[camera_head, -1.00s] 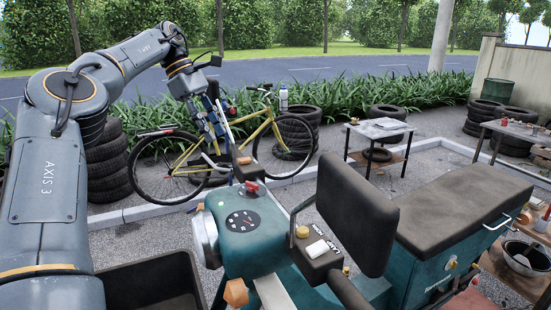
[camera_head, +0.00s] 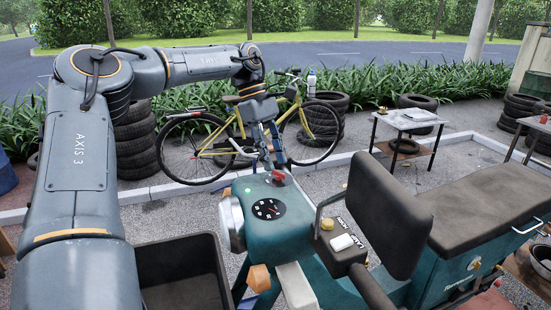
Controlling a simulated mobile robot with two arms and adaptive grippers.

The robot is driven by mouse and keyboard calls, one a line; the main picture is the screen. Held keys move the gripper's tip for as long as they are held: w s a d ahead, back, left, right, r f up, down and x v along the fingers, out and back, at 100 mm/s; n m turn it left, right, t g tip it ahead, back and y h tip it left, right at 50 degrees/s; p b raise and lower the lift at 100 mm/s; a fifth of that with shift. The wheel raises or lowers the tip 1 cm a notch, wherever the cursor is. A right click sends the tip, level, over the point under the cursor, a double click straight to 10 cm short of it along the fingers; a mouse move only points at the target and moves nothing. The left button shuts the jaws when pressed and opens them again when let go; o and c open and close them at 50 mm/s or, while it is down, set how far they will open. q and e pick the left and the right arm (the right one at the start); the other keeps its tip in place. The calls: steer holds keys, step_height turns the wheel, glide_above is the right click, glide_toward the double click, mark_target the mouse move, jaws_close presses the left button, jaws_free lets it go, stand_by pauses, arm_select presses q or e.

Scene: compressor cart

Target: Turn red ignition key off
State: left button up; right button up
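The red ignition key (camera_head: 278,176) sits on top of the teal compressor cart's console (camera_head: 248,212), behind a round black gauge (camera_head: 267,209). My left gripper (camera_head: 276,163) points down just behind and above the key, with its fingertips very close to it. Its two fingers look apart, with a narrow gap between them. I cannot tell whether they touch the key. A small green light (camera_head: 247,190) shows on the console, left of the key. My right gripper is not in view.
A handlebar mirror (camera_head: 388,215) and a black seat (camera_head: 480,205) stand right of the console. An open dark bin (camera_head: 185,245) is at lower left. A yellow bicycle (camera_head: 235,140), tyres and a small table (camera_head: 408,122) are behind, on open gravel.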

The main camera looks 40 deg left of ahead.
arm_select(q)
steer(key=shift+d+f, duration=0.2)
steer(key=shift+f, duration=0.5)
steer(key=shift+d+f, duration=0.15)
steer(key=shift+f, duration=0.1)
jaws_close()
